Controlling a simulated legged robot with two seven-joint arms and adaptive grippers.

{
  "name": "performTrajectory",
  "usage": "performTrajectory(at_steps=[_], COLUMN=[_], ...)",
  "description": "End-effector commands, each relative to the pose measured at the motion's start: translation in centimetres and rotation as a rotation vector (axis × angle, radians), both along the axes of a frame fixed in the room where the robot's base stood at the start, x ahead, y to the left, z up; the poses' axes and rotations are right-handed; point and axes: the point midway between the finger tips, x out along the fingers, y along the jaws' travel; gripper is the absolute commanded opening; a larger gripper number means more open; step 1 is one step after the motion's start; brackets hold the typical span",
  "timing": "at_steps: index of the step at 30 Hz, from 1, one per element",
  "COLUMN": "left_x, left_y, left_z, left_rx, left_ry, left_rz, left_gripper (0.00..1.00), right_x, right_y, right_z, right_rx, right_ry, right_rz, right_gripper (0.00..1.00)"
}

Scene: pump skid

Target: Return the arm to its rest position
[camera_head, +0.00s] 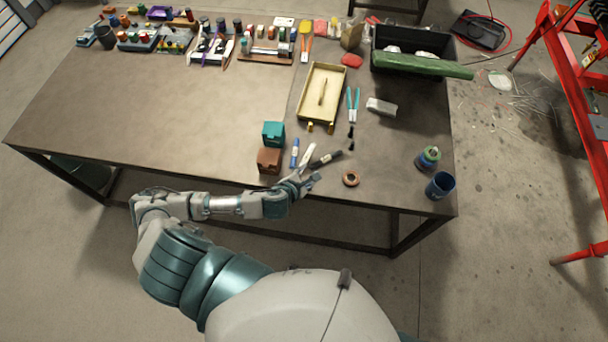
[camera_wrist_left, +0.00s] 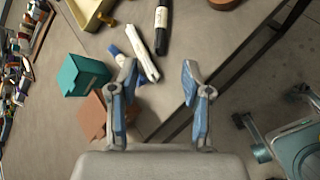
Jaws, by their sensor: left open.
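My left arm (camera_head: 225,206) comes in from the left of the head view and reaches along the table's front edge. My left gripper (camera_head: 306,182) is at that edge. In the left wrist view my left gripper (camera_wrist_left: 158,95) is open, its two blue-grey fingers apart with only floor and table edge between them. A white marker (camera_wrist_left: 144,52) and a blue marker (camera_head: 295,153) lie on the table close to the fingers. A black marker (camera_wrist_left: 161,28) lies a little further off. My right gripper is not in view.
The table (camera_head: 200,90) has a teal box (camera_head: 273,133) and a brown box (camera_head: 269,160) near the gripper. A tape roll (camera_head: 351,178), blue cup (camera_head: 440,186) and yellow tray (camera_head: 321,97) stand to the right. The table's left middle is clear. A red frame (camera_head: 570,60) stands far right.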

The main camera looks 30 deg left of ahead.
Motion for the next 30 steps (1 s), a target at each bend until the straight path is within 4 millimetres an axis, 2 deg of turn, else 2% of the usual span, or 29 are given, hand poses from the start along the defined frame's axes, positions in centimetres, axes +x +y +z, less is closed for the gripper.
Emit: performTrajectory(at_steps=[6, 9, 14, 17, 20, 24, 26, 30], left_x=[0.0, 0.0, -0.1, -0.7, -1.9, -4.4, -5.6, -8.8], left_y=[0.7, 0.8, 0.5, -0.7, -2.5, -4.1, -4.2, -3.3], left_z=[-0.2, -0.2, -0.2, -0.3, -0.5, -0.9, -1.2, -2.3], left_rx=[-0.003, -0.004, -0.026, -0.156, -0.426, -0.918, -1.122, -1.536], left_ry=[0.001, 0.001, 0.005, 0.028, 0.082, 0.183, 0.221, 0.259], left_rz=[0.001, 0.001, 0.016, 0.111, 0.326, 0.800, 1.031, 1.603], left_gripper=[0.48, 0.48, 0.48, 0.48, 0.48, 0.48, 0.48, 0.48], right_x=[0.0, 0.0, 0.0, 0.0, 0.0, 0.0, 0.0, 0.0], right_y=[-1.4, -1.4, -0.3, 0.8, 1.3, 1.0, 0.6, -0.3], right_z=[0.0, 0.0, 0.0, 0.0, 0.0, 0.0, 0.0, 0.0], right_rx=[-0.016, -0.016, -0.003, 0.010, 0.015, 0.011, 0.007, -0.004], right_ry=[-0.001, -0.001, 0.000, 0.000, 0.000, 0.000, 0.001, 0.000], right_rz=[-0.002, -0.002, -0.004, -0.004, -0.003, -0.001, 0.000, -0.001], right_gripper=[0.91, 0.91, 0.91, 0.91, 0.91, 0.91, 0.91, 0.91])
